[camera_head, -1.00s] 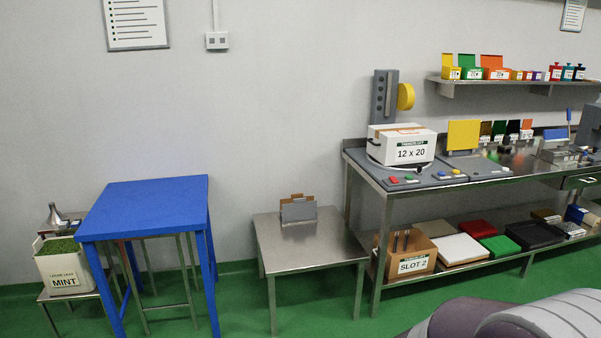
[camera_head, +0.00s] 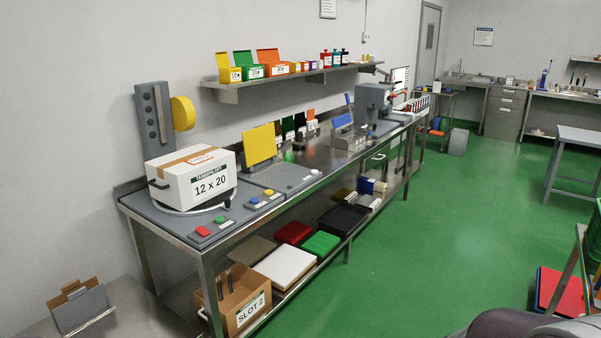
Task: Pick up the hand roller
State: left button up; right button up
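I cannot pick out a hand roller with certainty in the head view. The long steel workbench (camera_head: 215,238) carries a white carton marked 12 x 20 (camera_head: 195,178), a yellow upright panel (camera_head: 259,144) and several small tools too small to tell apart. A cardboard box marked SLOT 2 (camera_head: 241,313) stands on the lower shelf with dark upright handles in it. Neither gripper is in view. Only a rounded grey part, likely mine, shows at the bottom right edge.
A wall shelf (camera_head: 280,80) with coloured boxes hangs above the bench. Trays, including a white one (camera_head: 285,269) and a green one (camera_head: 321,244), lie on the lower shelf. A grey table (camera_head: 580,136) stands at far right.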

aim_at(299, 141)
jog(key=i+l+z, duration=0.4)
jog(key=i, duration=0.3)
jog(key=i+z, duration=0.45)
jog(key=i, duration=0.2)
jog(key=i+j+z, duration=0.15)
jog(key=i+z, duration=0.25)
jog(key=i, duration=0.3)
